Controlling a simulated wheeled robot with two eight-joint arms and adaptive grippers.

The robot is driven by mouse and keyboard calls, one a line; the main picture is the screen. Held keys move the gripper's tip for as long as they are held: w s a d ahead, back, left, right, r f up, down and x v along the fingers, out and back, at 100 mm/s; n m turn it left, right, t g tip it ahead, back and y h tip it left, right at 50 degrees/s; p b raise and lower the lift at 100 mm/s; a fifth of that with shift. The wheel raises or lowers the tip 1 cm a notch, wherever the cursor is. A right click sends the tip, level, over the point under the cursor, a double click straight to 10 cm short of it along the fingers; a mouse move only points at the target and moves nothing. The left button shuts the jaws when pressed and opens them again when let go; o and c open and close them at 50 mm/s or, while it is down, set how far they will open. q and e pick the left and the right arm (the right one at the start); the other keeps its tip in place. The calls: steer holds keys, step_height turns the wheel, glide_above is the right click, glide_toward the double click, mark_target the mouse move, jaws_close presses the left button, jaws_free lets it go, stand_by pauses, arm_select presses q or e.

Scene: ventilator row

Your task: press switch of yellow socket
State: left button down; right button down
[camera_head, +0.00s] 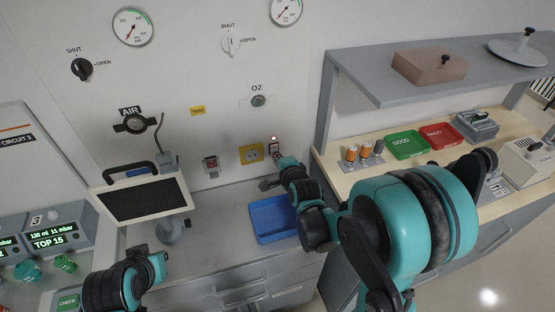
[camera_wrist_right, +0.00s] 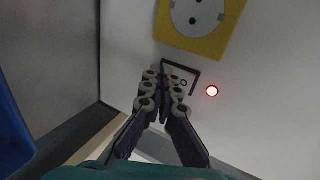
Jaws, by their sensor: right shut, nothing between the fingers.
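The yellow socket (camera_head: 251,154) is on the back wall, and it also shows at the top of the right wrist view (camera_wrist_right: 197,22). To its right is a small switch (camera_head: 274,147) with a dark frame (camera_wrist_right: 194,72). A red light (camera_wrist_right: 212,91) glows beside the switch. My right gripper (camera_head: 278,159) is shut and empty, with its fingertips (camera_wrist_right: 165,75) at the switch, hiding much of it. I cannot tell whether they touch it. My left gripper (camera_head: 150,263) is low at the left, away from the socket; its jaws do not show clearly.
A blue tray (camera_head: 272,219) lies on the counter below the socket. A screen on a stand (camera_head: 143,200) is at the left. A grey shelf unit (camera_head: 322,105) stands close on the right. A red switch box (camera_head: 211,164) is left of the socket.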

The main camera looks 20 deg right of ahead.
arm_select(q)
steer(key=shift+r, duration=0.2)
arm_select(e)
steer(key=shift+r, duration=0.2)
arm_select(q)
steer(key=shift+r+p, duration=0.55)
steer(key=shift+p, duration=0.1)
arm_select(e)
steer(key=shift+r, duration=0.7)
steer(key=shift+s, duration=0.15)
